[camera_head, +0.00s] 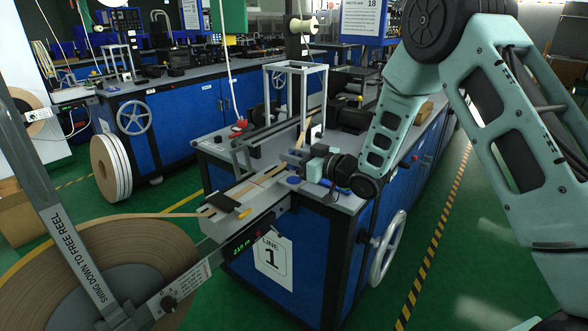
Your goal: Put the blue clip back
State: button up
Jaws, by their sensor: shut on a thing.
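My gripper (296,159) is at the end of my pale green arm, low over the near end of the Line 1 bench (325,203). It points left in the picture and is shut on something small. A flat blue round piece (293,180) lies on the bench top just below the gripper.
A tape track (262,181) runs along the bench to a large brown reel (130,262) at lower left. A dark piece (222,203) lies on the track's near end. A metal frame (296,68) stands behind my gripper. A handwheel (388,248) juts from the bench's right side.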

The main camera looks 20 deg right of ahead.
aim_at(294, 168)
jog(key=shift+f, duration=1.8)
jog(key=shift+f, duration=0.1)
jog(key=shift+f, duration=0.15)
jog(key=o, duration=1)
jog(key=shift+o, duration=0.2)
jog(key=shift+r, duration=0.2)
